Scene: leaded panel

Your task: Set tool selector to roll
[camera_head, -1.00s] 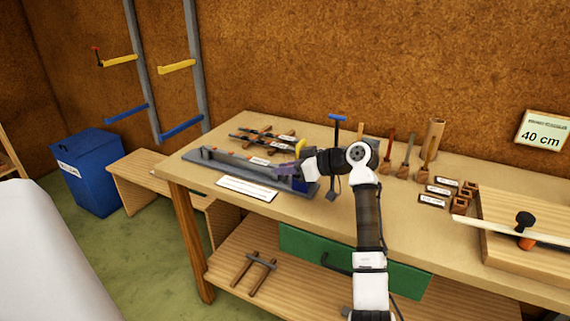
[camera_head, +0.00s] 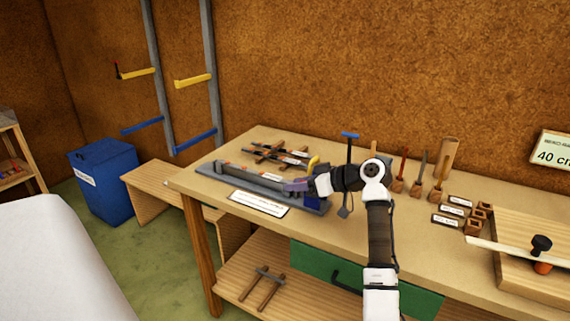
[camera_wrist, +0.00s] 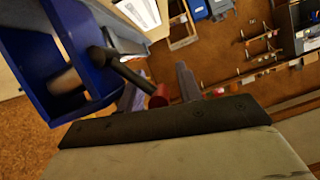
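A long grey bench device (camera_head: 240,180) lies on the workbench, with a blue housing (camera_head: 314,203) at its right end. In the wrist view the blue housing (camera_wrist: 75,75) fills the upper left. A dark lever (camera_wrist: 122,68) with a red knob (camera_wrist: 160,96) sticks out of it. I cannot tell for sure whether this lever is the tool selector, and no setting is readable. My gripper (camera_head: 292,187) is at the device's right end. In the wrist view its fingers (camera_wrist: 159,90) are apart, with the knob seeming to lie between them. Contact cannot be told.
A white label card (camera_head: 258,204) lies in front of the device. Dark tools on a wooden rack (camera_head: 276,152) lie behind it. Chisels and small blocks (camera_head: 450,212) are to the right.

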